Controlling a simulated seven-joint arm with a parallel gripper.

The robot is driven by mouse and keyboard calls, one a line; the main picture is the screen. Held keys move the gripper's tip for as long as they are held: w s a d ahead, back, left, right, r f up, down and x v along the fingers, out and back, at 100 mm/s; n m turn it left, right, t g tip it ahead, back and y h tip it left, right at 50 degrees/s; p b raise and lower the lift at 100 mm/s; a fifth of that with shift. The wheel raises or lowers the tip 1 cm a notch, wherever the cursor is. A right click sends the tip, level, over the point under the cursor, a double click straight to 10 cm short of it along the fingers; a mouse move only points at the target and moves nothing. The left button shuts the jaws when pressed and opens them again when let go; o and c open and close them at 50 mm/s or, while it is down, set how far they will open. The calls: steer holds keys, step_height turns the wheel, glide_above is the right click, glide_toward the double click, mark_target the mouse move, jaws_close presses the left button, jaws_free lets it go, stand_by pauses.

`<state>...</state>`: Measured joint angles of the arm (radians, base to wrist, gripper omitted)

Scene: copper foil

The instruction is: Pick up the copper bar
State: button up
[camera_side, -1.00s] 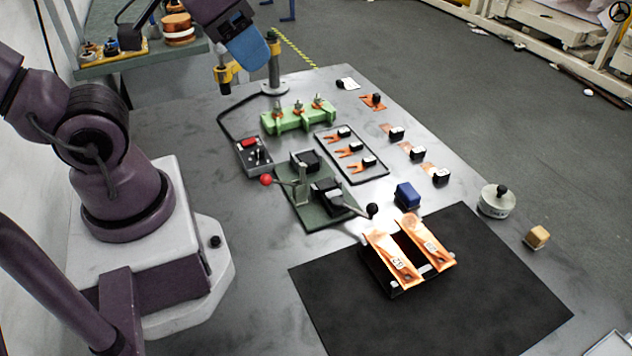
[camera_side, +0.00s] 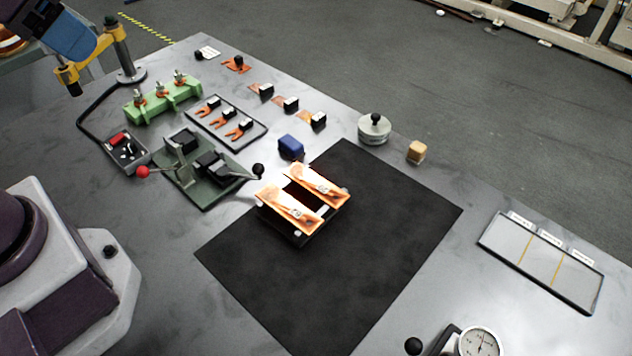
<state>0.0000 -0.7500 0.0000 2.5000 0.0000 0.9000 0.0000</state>
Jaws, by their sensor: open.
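Two copper bars lie side by side across a black stand (camera_side: 298,236) on the black mat. The nearer-left copper bar (camera_side: 284,209) and the right copper bar (camera_side: 322,184) both carry a pale label and are bright with glare.
A green press with levers (camera_side: 205,178) stands left of the bars, and a blue block (camera_side: 290,147) just behind them. The mat (camera_side: 370,230) is clear right of the bars.

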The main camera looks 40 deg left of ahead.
steer(key=o, duration=0.6)
steer(key=shift+c, duration=0.2)
